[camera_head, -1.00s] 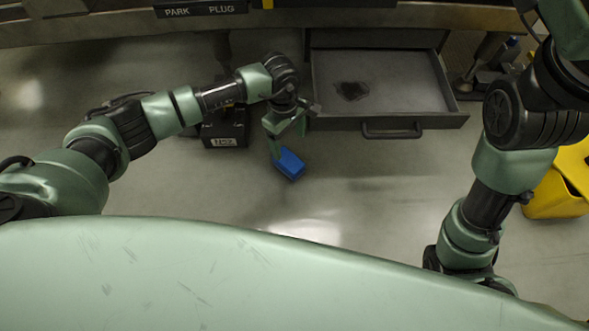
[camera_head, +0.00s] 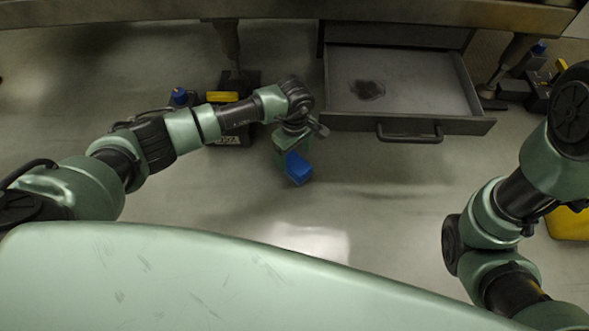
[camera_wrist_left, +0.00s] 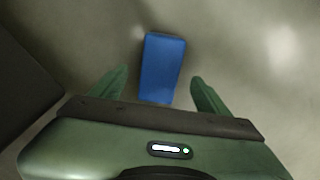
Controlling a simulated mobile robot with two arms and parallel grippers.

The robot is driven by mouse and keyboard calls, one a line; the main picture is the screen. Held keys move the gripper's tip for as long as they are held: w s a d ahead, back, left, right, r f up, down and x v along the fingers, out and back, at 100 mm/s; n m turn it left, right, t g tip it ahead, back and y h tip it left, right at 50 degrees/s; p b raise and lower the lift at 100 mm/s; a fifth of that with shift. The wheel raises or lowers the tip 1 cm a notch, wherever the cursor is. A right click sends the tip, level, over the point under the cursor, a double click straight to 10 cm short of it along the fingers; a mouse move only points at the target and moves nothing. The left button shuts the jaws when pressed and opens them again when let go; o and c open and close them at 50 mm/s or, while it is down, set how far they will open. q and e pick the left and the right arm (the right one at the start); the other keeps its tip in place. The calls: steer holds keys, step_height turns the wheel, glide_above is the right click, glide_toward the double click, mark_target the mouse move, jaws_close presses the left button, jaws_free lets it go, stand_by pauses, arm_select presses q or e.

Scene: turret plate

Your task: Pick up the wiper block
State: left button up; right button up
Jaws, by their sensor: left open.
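The wiper block is a blue rectangular block (camera_head: 298,168), seen in the head view just below the end of my left arm. In the left wrist view the blue block (camera_wrist_left: 162,67) lies ahead of and partly between the green fingers, with gaps on both sides. My left gripper (camera_wrist_left: 157,85) is open, and neither finger visibly touches the block. In the head view the left gripper (camera_head: 291,152) overlaps the block's upper edge. How high the gripper is above the block is hard to tell. My right gripper is out of the picture; only its arm shows at the right.
An open grey drawer (camera_head: 400,85) with a dark smudge inside stands right of my left gripper, its handle (camera_head: 410,133) facing me. A dark box (camera_head: 232,138) with a label is left of it. A yellow container (camera_head: 570,224) shows at the right edge. The floor around the block is clear.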

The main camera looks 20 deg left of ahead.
mark_target(295, 162)
arm_select(q)
step_height(295, 162, down, 5)
steer(key=b, duration=0.3)
steer(key=shift+b, duration=0.35)
steer(key=shift+c, duration=0.3)
steer(key=c, duration=1.5)
steer(key=shift+o, duration=0.2)
steer(key=shift+r, duration=0.1)
